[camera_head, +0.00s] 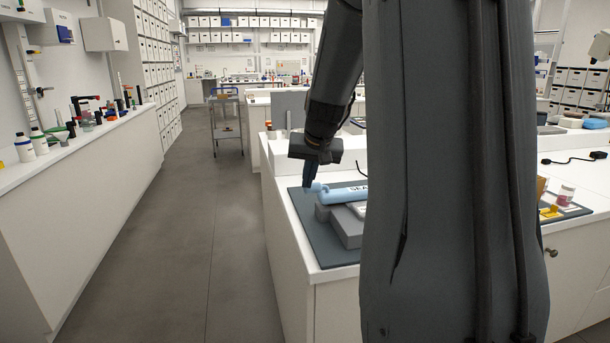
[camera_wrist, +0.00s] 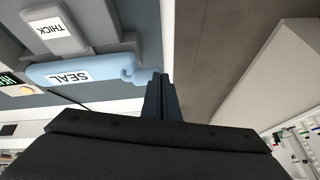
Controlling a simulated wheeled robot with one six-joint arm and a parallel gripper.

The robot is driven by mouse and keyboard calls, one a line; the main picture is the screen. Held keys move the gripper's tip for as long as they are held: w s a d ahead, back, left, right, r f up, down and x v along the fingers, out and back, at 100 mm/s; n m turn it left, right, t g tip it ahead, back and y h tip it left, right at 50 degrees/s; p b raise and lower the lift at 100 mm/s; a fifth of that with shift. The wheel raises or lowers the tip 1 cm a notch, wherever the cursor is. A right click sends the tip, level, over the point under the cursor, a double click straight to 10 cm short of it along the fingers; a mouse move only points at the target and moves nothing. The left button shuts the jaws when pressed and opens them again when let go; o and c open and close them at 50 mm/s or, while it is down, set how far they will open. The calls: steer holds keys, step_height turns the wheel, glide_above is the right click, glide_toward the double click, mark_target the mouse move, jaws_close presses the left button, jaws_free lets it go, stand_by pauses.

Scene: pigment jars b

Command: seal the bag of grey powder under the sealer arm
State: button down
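The sealer arm (camera_head: 342,194) is a light blue bar marked SEAL, lying along the top of the grey sealer body (camera_head: 348,228). It also shows in the wrist view (camera_wrist: 95,73), with a rounded knob at its free end. My gripper (camera_head: 310,183) points down at that free end. In the wrist view my gripper (camera_wrist: 159,78) has its fingers close together, just beside the knob; whether they touch it is unclear. I see nothing between the fingers. The bag of grey powder cannot be made out; my arm hides much of the bench.
The sealer stands on a dark mat (camera_head: 315,238) near the bench's left edge, with open aisle floor (camera_head: 185,245) beyond. A grey block marked THICK (camera_wrist: 55,28) is near the sealer arm. A small jar (camera_head: 566,194) stands on the right. A trolley (camera_head: 226,122) stands in the aisle.

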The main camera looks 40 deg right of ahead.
steer(key=shift+s+a+f, duration=0.1)
steer(key=shift+a+f, duration=0.05)
steer(key=shift+f, duration=0.2)
steer(key=shift+r, duration=0.1)
steer(key=s+a+r, duration=0.2)
steer(key=a+r, duration=0.1)
steer(key=r, duration=0.2)
steer(key=s+a+r+p, duration=0.1)
steer(key=s+a+r, duration=0.1)
steer(key=r, duration=0.4)
steer(key=shift+a+r, duration=0.15)
steer(key=shift+a, duration=0.75)
steer(key=s+a+f+n+g, duration=0.2)
steer(key=s+a+f+n, duration=0.1)
steer(key=s+a+f, duration=0.6)
steer(key=s+a+f+n+g+y, duration=0.1)
steer(key=s+a+f+n+g, duration=0.2)
steer(key=s+a+f, duration=0.6)
step_height(320, 180, down, 5)
steer(key=shift+s+a+f+n+y, duration=0.2)
steer(key=shift+s+a+n+y, duration=0.15)
steer(key=shift+a, duration=0.3)
steer(key=shift+w, duration=0.1)
